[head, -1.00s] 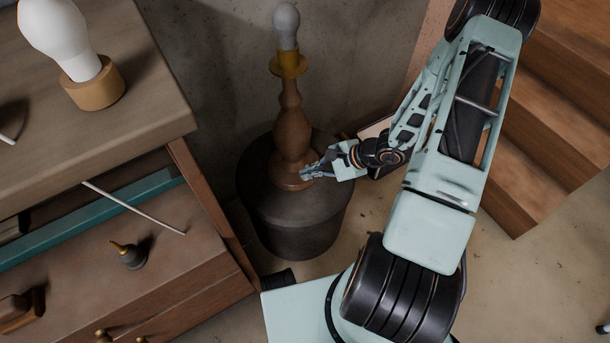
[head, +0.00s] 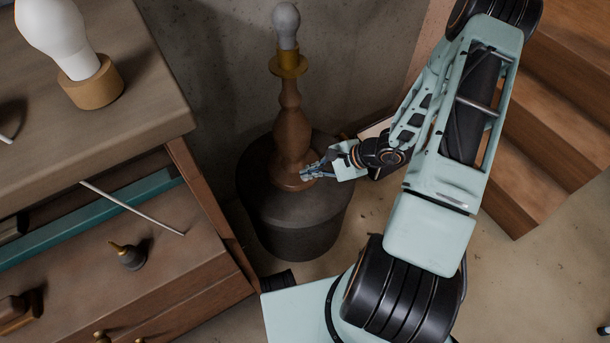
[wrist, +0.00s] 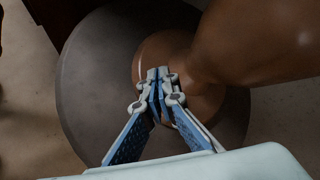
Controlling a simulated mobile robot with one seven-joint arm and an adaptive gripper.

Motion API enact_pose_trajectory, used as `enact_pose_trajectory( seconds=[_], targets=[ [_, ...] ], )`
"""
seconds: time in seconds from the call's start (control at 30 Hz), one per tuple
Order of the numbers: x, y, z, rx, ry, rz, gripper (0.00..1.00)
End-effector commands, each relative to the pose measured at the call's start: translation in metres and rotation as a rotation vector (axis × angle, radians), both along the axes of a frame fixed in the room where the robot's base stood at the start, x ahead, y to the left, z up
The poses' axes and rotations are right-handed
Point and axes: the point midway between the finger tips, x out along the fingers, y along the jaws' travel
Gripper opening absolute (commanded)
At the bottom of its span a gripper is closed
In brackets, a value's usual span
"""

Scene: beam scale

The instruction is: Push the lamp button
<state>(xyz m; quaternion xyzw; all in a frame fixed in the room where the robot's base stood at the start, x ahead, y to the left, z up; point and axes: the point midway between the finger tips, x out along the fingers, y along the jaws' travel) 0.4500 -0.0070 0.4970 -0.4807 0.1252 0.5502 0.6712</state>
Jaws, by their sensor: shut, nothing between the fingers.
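The lamp (head: 292,130) has a turned brown wooden body, a yellow socket and an unlit grey-white bulb (head: 286,22). It stands upright on a dark round pedestal (head: 295,225). My gripper (head: 305,174) is shut and empty, with its fingertips at the right front edge of the lamp's round base. In the wrist view, the closed fingertips (wrist: 158,75) lie over the brown lamp base (wrist: 150,55). The lamp's body (wrist: 255,45) rises to the right. I cannot see the button; the fingertips may cover it. I cannot tell whether they touch the base.
A wooden cabinet (head: 130,70) stands at the left, with a large white bulb (head: 60,35) on top. A thin rod (head: 130,208) and a small dark, yellow-tipped object (head: 127,255) are on its lower part. Wooden steps (head: 545,130) are at the right. A concrete wall is behind the lamp.

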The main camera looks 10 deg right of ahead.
Motion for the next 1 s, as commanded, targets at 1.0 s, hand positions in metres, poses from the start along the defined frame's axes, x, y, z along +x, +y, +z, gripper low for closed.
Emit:
enact_pose_trajectory(
  seconds=[1.0],
  targets=[
    [0.0, 0.0, 0.059, 0.0, 0.0, 0.0, 0.0]
  ],
)
